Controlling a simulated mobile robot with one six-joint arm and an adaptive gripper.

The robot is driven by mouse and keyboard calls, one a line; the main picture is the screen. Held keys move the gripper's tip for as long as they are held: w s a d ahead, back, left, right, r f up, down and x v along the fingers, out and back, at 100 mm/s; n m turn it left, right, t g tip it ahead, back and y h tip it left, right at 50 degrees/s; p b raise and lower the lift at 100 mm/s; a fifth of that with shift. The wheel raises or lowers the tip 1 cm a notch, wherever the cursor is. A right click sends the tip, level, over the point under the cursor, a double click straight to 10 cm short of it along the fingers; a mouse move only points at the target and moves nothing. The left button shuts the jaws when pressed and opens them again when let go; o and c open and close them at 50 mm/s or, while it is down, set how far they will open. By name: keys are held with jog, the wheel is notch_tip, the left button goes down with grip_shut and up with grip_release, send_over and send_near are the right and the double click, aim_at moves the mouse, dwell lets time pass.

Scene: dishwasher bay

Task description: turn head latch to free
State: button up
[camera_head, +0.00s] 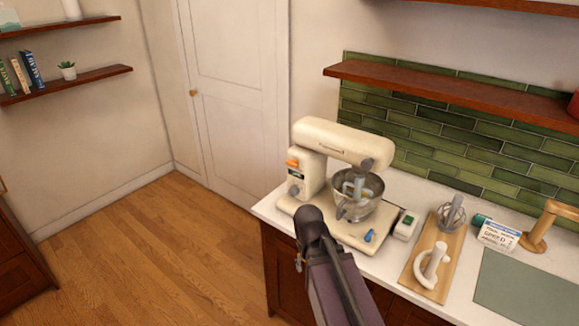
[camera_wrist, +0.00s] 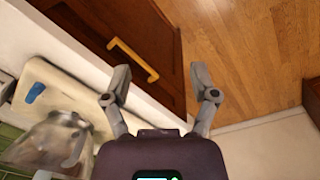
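A cream stand mixer (camera_head: 335,142) stands on the white counter, its head level over a metal bowl (camera_head: 358,208). An orange lever (camera_head: 292,163) sits on the side of its column, above a round dial (camera_head: 295,190); it looks like the head latch. A blue lever (camera_head: 370,236) is on the mixer base. In the wrist view the blue lever (camera_wrist: 36,92) and blurred bowl (camera_wrist: 48,145) are at left; the orange lever is out of view. My gripper (camera_wrist: 159,78) is open and empty, beyond the counter's front edge. In the head view my arm hides its fingers.
A wooden board (camera_head: 434,262) with mixer attachments, a small white box (camera_head: 405,226) and a labelled carton (camera_head: 498,235) are right of the mixer. A yellow handle (camera_wrist: 133,60) is on the cabinet front. The floor (camera_head: 160,245) left of the counter is clear.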

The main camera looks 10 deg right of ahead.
jog(key=w+n+h, duration=0.1)
jog(key=w, duration=0.1)
jog(key=w+d+n+t+h+b, duration=0.1)
jog(key=w+n, duration=0.1)
jog(key=w, duration=0.1)
jog(key=w+d+n+h+b, duration=0.1)
jog(key=w+n+h, duration=0.1)
jog(key=shift+w+f+t, duration=0.2)
jog(key=shift+f+t, duration=0.05)
jog(key=shift+t, duration=0.05)
jog(key=n+t+h+b, duration=0.6)
jog(key=n+t+h, duration=0.35)
jog(key=n, duration=1.05)
send_near(290, 165)
jog(key=s+a, duration=0.1)
jog(key=s+y, duration=0.1)
jog(key=shift+s+a+r+t, duration=0.2)
jog(key=shift+s+a+t, duration=0.1)
jog(key=shift+a+t, duration=0.1)
jog(key=shift+w+d, duration=0.1)
jog(key=x, duration=1.3)
jog(key=shift+w+d, duration=0.15)
jog(key=shift+d, duration=0.15)
